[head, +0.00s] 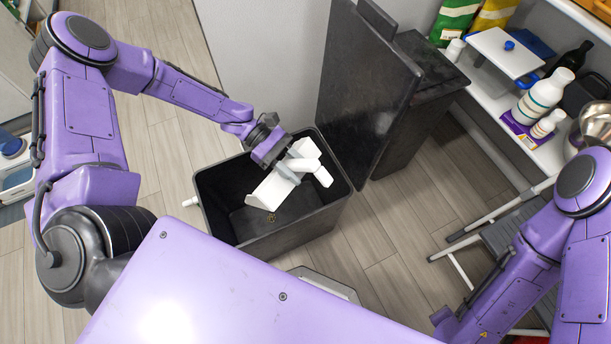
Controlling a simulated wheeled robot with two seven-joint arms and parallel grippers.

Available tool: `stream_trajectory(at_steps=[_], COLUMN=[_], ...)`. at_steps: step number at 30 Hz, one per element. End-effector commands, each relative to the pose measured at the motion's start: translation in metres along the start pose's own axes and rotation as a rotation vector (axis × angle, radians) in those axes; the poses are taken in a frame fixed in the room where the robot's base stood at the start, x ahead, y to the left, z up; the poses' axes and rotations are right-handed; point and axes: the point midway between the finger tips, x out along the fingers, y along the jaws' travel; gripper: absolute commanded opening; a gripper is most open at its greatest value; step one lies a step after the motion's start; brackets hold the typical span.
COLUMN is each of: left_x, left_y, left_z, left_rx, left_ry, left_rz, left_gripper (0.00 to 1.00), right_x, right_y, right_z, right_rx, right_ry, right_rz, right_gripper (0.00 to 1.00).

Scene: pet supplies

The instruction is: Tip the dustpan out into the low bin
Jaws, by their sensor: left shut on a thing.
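The white dustpan (273,191) is tilted over the opening of the dark low bin (203,207), its flat pan end pointing down into it. My left gripper (287,167) is shut on the dustpan near its handle, above the bin. A few small brownish bits (271,217) lie on the bin's floor below the pan. The bin stands open on the wooden floor. My right arm comes in at the lower right, but its gripper is out of view.
A tall dark panel (365,85) rises behind the bin's right side, with a dark box-like unit (420,105) beside it. Shelves at right hold bottles (543,92) and bags. A grey step stool (505,240) stands near my right arm.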

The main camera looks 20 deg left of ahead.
Motion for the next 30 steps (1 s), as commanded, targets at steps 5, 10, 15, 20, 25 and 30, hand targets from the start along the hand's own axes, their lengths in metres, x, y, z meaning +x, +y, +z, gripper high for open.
stream_trajectory(at_steps=[5,10,15,20,25,30], left_x=[-0.021,-0.038,-0.049,-0.052,-0.052,-0.052], left_y=[0.001,0.0,0.0,0.0,0.0,0.0], left_z=[0.0,0.0,0.001,0.002,0.003,0.003], left_rx=[0.001,0.001,0.002,0.003,0.003,0.003], left_ry=[-0.102,-0.19,-0.241,-0.254,-0.254,-0.253], left_rz=[0.004,0.003,0.001,-0.001,-0.001,-0.001], left_gripper=[0.0,0.0,0.0,0.0,0.0,0.0], right_x=[0.006,0.014,0.018,0.018,0.018,0.017], right_y=[-0.001,-0.001,-0.002,-0.002,-0.002,-0.002], right_z=[0.003,0.006,0.007,0.007,0.007,0.007], right_rx=[0.0,0.0,0.0,0.0,0.0,0.0], right_ry=[0.0,0.0,0.0,0.0,0.0,0.0], right_rz=[0.0,0.0,0.0,0.0,0.0,0.0], right_gripper=[0.43,0.43,0.43,0.43,0.43,0.43])
